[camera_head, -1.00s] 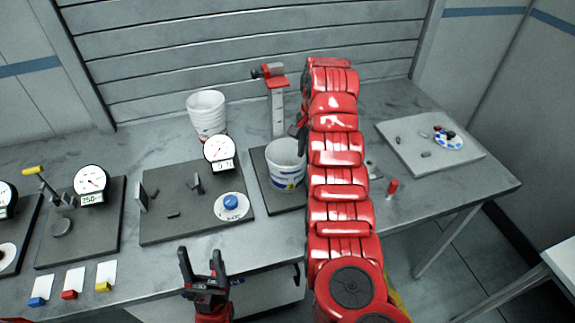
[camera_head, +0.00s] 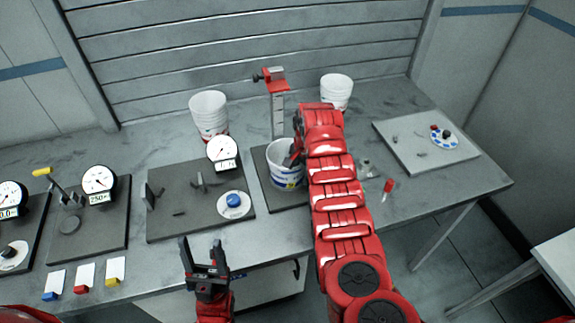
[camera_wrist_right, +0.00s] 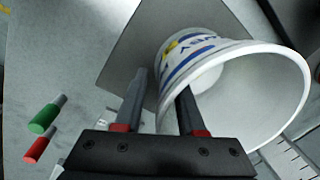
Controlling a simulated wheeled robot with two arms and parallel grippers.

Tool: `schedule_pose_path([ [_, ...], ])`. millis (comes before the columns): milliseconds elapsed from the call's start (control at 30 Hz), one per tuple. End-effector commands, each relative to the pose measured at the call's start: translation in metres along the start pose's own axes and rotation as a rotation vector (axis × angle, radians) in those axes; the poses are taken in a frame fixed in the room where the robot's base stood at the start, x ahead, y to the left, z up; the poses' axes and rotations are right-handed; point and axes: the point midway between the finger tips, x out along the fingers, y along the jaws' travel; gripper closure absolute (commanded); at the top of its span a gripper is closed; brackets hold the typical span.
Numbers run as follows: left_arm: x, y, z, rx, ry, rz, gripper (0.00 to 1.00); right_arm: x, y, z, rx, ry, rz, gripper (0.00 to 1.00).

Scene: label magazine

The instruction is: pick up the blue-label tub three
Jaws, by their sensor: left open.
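The white tub with a blue and yellow label (camera_head: 284,178) stands upright on a dark plate (camera_head: 265,172) below the red-topped stand. In the right wrist view the tub (camera_wrist_right: 190,60) appears large, its empty mouth facing the camera. My right gripper (camera_wrist_right: 163,90) is open at the tub's near rim. One finger is outside the wall and the other inside the mouth, with a gap visible beside the wall. In the head view my right arm hides part of that gripper. My left gripper (camera_head: 203,252) is open and empty in front of the bench's front edge.
A stack of white tubs (camera_head: 209,112) and another white tub (camera_head: 337,90) stand at the back. The red-topped stand (camera_head: 277,95) rises behind the blue-label tub. Dial gauges (camera_head: 222,152) are to the left. A grey board (camera_head: 425,155) lies right.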

Motion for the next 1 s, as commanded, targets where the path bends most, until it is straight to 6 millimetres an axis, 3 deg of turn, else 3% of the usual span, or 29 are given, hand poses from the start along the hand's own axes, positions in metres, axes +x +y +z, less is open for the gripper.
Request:
schedule_pose_path([
  [100,-0.0005,0.0,0.0001,0.0,0.0,0.0,0.39,0.0,-0.0001,-0.0002,0.0,0.0,-0.001,0.63],
  [300,-0.0004,0.0,0.0,0.0,0.0,0.0,0.39,-0.0001,0.0,-0.0002,0.0,0.0,0.0,0.99],
  [1000,-0.0005,0.0,0.0001,0.0,0.0,0.0,0.39,-0.0001,0.0,-0.0002,0.001,0.0,0.0,1.0],
])
